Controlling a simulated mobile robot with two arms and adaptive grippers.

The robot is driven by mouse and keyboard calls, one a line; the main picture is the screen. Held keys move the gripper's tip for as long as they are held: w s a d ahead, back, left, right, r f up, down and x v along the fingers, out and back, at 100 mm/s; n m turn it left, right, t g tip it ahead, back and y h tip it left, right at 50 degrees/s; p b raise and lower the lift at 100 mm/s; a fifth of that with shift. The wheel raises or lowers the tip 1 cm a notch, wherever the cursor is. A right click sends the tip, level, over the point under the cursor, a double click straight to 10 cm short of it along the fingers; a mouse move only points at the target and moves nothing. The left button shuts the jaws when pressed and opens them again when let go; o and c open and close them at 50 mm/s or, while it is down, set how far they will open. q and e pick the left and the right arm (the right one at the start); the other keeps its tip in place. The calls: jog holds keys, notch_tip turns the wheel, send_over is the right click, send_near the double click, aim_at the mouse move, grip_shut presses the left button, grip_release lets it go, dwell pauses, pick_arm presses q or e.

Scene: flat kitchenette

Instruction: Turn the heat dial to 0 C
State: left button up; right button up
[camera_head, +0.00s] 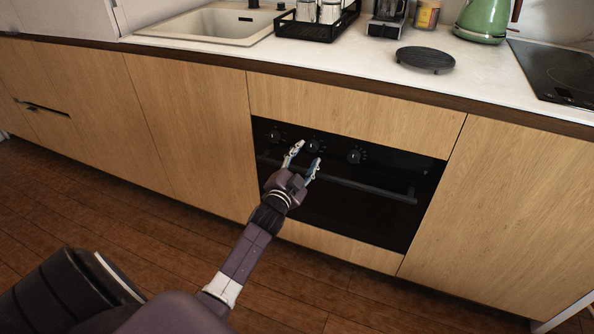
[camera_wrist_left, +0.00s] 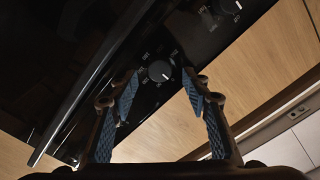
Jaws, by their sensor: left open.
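The black oven (camera_head: 345,205) is set in the wooden cabinet front. Its panel has a left dial (camera_head: 275,135), a middle dial (camera_head: 313,146) and a right dial (camera_head: 355,156); the pictures do not make clear which is the heat dial. My left gripper (camera_head: 305,158) is open and empty in front of the panel, its fingers pointing at the middle dial. In the left wrist view, a round dark dial (camera_wrist_left: 160,71) with a white mark shows between the two fingertips (camera_wrist_left: 160,82). I cannot tell whether they touch it. My right gripper is out of view.
The oven's bar handle (camera_head: 360,184) runs below the dials, close to my left gripper. Another dial (camera_wrist_left: 231,6) shows at the wrist view's top right. The counter above holds a round black trivet (camera_head: 425,59) and a green kettle (camera_head: 484,20). The floor ahead is clear.

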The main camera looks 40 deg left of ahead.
pick_arm(q)
jog(key=v, duration=0.9)
jog(key=shift+s, duration=0.1)
